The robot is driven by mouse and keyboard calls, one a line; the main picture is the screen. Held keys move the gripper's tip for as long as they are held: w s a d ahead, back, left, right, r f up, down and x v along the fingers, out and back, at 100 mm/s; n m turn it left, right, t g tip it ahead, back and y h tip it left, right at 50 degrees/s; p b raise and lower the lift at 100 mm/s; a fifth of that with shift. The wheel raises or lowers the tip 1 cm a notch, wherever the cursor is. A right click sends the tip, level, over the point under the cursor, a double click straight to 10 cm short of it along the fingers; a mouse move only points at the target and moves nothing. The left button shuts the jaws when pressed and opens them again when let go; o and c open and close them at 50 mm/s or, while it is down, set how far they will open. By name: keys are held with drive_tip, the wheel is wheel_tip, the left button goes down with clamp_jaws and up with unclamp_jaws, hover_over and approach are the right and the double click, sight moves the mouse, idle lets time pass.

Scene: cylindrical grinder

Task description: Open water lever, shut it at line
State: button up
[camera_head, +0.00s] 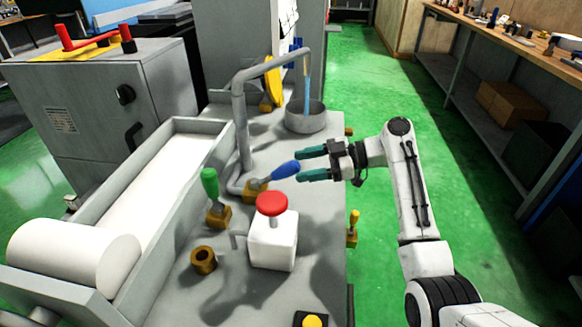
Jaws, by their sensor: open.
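The blue-handled lever (284,170) sits on a brass valve (256,189) at the foot of a grey bent pipe (241,125). A blue stream of water (307,92) falls from the pipe's spout into a grey round cup (306,119). The water level and any line in the cup are not visible from here. My gripper (312,164) is open, with its teal fingers pointing left. The fingertips are close to the tip of the blue handle; I cannot tell whether they touch it.
A green lever (210,183), a white box with a red knob (272,240) and a brass fitting (203,260) stand nearby on the grey machine top. A trough with a white roll (75,257) lies left. Green floor (375,90) is clear on the right.

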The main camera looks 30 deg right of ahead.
drive_tip(key=v, duration=0.5)
drive_tip(key=shift+s+d+r, duration=0.1)
drive_tip(key=shift+d, duration=0.2)
